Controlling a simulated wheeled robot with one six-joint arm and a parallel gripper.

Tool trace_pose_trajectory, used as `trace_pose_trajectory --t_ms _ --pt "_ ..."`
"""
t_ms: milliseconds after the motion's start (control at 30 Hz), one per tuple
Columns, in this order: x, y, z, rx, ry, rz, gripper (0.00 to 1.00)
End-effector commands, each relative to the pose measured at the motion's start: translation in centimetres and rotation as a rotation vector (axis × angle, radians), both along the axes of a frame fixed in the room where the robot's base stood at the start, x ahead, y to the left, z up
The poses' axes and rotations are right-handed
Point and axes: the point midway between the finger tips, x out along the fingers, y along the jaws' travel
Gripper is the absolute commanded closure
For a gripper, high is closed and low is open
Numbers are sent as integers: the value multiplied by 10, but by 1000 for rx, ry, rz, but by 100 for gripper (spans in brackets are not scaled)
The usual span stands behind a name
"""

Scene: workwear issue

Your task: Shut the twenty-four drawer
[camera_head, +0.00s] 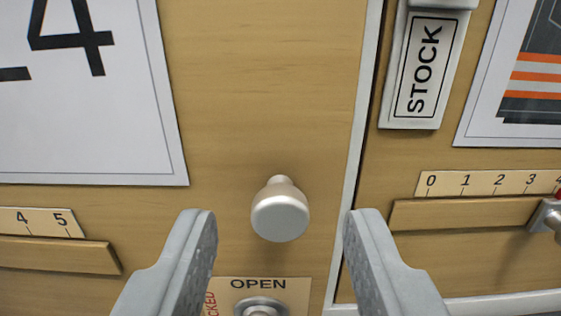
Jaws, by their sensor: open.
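A wooden front (265,90) fills the left and middle of the view. It bears a white card (80,130) at upper left, on which a large black 4 shows; the rest of the number is cut off by the picture edge. A round silver knob (280,212) stands out from this front, right of the card. My gripper (280,235) is open, one finger on each side of the knob in the picture, and holds nothing. I cannot tell how far the fingertips are from the front, or whether the drawer stands out.
Below the knob is a plate (285,285) marked OPEN with a silver lock, partly cut off. A grey edge strip divides this front from another at right, with a STOCK label (425,65), a picture card (535,90) and a numbered scale (490,183) with a slider (548,215).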

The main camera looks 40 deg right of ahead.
Motion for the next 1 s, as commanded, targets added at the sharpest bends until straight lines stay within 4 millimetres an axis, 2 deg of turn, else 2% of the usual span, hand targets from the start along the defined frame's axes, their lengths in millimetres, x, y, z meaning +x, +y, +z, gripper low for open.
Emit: trace_pose_trajectory --t_ms 200,533,767,1000 --pt "14 -10 0 1 -1 1 59" --pt "17 -12 0 1 1 1 59" --pt "16 -12 0 1 1 1 100" --pt "21 -15 0 1 0 0 100"
